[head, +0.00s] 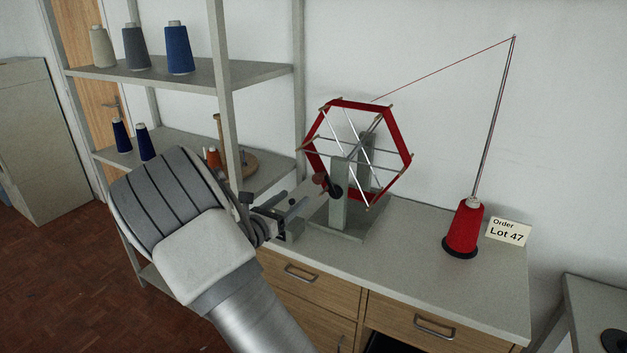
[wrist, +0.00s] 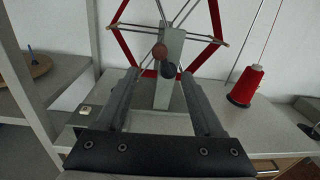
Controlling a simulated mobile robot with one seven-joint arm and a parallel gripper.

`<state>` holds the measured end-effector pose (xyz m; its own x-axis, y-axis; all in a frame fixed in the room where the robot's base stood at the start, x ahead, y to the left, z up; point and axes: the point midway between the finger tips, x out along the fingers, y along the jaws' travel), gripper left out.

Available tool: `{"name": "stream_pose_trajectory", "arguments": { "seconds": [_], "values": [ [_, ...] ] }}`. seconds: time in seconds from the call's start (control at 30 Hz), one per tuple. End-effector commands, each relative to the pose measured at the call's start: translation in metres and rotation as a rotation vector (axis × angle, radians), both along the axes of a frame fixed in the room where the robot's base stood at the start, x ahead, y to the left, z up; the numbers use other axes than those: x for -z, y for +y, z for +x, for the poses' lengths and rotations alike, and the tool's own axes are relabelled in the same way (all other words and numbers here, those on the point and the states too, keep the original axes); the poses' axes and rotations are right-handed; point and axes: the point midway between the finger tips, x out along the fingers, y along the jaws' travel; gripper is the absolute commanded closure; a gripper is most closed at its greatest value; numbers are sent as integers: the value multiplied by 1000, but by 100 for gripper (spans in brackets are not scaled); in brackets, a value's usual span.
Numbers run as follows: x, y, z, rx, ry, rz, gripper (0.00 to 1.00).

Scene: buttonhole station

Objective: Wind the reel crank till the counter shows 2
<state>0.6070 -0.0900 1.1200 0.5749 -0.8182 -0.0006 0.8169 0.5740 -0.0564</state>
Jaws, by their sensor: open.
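The reel (head: 401,137) is a six-sided frame wound with red yarn, standing on a grey-green post on the worktop. Its crank shows a brown knob (head: 320,179) and a dark round hub (head: 336,193). In the wrist view the brown knob (wrist: 159,51) is just beyond and between the fingertips, with the dark hub (wrist: 168,70) below it. My gripper (head: 311,195) is open and empty in front of the crank; its two fingers show apart in the wrist view (wrist: 160,75).
A red yarn cone (head: 467,229) stands on the worktop (head: 480,285) beside a thin rod, from whose top a thread runs to the reel. A card (head: 508,231) reads "Order Lot 47". A shelf rack (head: 228,90) with several cones stands close on the left.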

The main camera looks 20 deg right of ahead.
Motion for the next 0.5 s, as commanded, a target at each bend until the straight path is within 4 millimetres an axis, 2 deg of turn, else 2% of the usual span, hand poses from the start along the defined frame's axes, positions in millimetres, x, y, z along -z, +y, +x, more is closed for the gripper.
{"name": "stream_pose_trajectory", "arguments": {
  "seconds": [0.1, 0.3, 0.5],
  "values": [
    [-1, -24, 15, 4, -1, -2, 31],
    [-1, -58, 40, 3, -2, 0, 31],
    [-1, -81, 57, 2, -3, -1, 31]
  ]
}}
